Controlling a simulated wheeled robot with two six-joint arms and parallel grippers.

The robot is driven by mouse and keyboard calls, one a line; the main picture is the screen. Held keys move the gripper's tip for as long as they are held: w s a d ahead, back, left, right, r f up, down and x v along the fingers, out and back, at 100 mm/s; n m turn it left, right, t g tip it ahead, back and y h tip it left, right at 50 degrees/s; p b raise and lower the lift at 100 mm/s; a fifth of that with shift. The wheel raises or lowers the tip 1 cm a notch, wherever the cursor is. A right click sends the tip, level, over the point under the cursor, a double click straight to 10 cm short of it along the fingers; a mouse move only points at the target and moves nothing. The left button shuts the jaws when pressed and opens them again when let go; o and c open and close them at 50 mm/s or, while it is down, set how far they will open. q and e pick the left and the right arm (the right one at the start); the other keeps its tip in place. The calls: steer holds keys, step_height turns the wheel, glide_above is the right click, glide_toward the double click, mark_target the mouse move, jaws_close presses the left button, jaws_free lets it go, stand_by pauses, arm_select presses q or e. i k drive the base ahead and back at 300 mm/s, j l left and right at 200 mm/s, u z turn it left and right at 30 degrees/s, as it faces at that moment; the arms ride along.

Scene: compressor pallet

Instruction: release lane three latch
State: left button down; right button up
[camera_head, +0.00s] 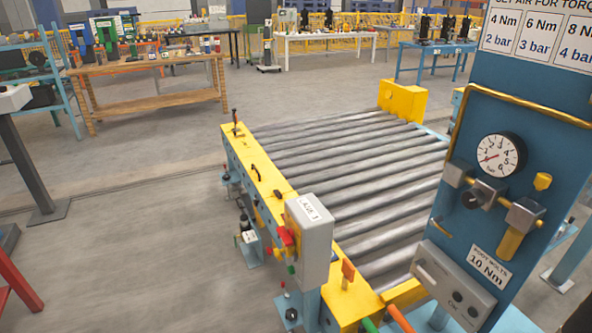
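A roller conveyor (350,165) with grey rollers and a yellow side rail (262,185) fills the middle of the view. A green handle (369,325) and an orange handle (401,319) are cut by the bottom edge. I cannot tell which of these is the lane three latch; no lane three label is readable. Neither gripper is in view.
A grey box (309,240) with a small label stands at the rail. A blue panel (535,120) at right carries a gauge (498,155), a regulator and a "10 Nm" sign (488,264). A wooden bench (155,65) stands far left. The floor left of the conveyor is mostly clear.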

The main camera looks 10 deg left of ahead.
mark_target(278, 194)
steer(key=i+j+z, duration=0.1)
steer(key=z, duration=0.25)
steer(key=j+z, duration=0.25)
steer(key=z, duration=0.15)
steer(key=j+z, duration=0.2)
steer(key=z, duration=0.15)
steer(key=j+z, duration=0.2)
steer(key=j, duration=0.7)
steer(key=j+z, duration=0.2)
steer(key=j, duration=0.75)
steer(key=k+j+z, duration=0.2)
steer(key=j, duration=1.35)
